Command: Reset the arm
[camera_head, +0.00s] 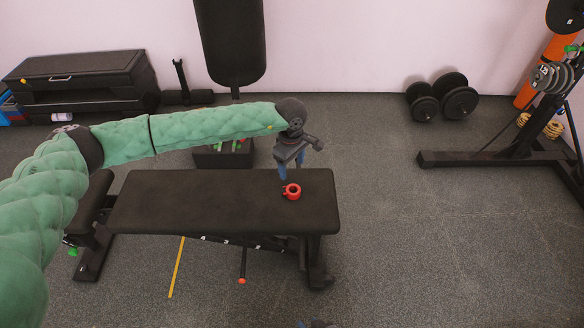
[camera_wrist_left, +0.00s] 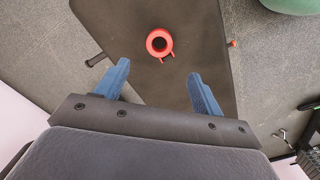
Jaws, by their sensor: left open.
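My left arm reaches in from the left across the head view. Its left gripper (camera_head: 289,170) hangs over the right part of a black padded bench (camera_head: 190,205), with its blue fingers pointing down. In the left wrist view the two blue fingers of the gripper (camera_wrist_left: 161,86) are spread apart with nothing between them.
A weight rack (camera_head: 500,157) stands at the right and dumbbells (camera_head: 441,97) lie near the back wall. The floor right of the bench is clear.

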